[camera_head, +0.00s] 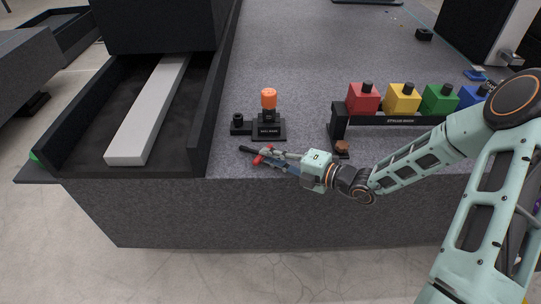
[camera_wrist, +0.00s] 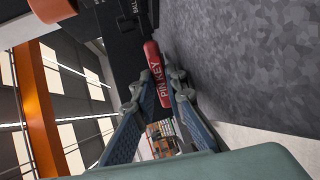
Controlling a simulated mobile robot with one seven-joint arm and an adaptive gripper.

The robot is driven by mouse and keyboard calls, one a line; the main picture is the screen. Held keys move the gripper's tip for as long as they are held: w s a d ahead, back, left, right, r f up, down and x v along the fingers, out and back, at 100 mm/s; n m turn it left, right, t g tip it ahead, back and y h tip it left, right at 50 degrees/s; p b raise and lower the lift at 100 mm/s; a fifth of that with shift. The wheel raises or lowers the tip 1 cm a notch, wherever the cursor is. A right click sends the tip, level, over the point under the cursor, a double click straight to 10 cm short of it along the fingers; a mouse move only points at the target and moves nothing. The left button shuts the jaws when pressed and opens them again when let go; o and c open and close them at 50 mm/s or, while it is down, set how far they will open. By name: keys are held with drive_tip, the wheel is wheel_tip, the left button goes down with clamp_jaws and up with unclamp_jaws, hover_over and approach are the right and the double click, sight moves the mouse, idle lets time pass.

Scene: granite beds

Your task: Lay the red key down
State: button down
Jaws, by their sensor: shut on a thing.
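The red key (camera_wrist: 154,62), with "PIN KEY" in pale letters on its side, is between the fingertips of my gripper (camera_wrist: 157,88) in the wrist view. The fingers are shut on it. In the head view my gripper (camera_head: 270,157) is low over the front edge of the granite bed, pointing left. A little red of the key shows at the fingertips, and a dark end sticks out to the left. I cannot tell whether the key touches the granite.
A black stand (camera_head: 268,131) with an orange-topped piece is just behind my gripper. A black rack (camera_head: 383,121) with red, yellow, green and blue blocks stands to the right. A dark walled tray with a pale bar (camera_head: 147,112) is at left. The granite behind is mostly clear.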

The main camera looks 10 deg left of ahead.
sight(290, 174)
drive_tip(key=shift+f, duration=0.2)
idle(0.3)
drive_tip(key=c, duration=2)
unclamp_jaws()
drive_tip(key=shift+o, duration=0.6)
drive_tip(key=shift+s+f, duration=0.1)
drive_tip(key=shift+d, duration=0.15)
drive_tip(key=shift+f+p+v, duration=0.2)
drive_tip(key=shift+p+v, duration=0.35)
drive_tip(key=shift+v, duration=0.4)
drive_tip(key=shift+f+p+v, duration=0.25)
drive_tip(key=shift+p+v, duration=0.35)
drive_tip(key=shift+v, duration=0.4)
drive_tip(key=shift+f+p+v, duration=0.2)
drive_tip(key=shift+p+v, duration=0.35)
drive_tip(key=shift+v, duration=0.4)
drive_tip(key=shift+d, duration=0.15)
drive_tip(key=shift+d, duration=0.1)
drive_tip(key=v, duration=0.7)
drive_tip(key=shift+s+d+r, duration=0.2)
drive_tip(key=shift+r, duration=0.15)
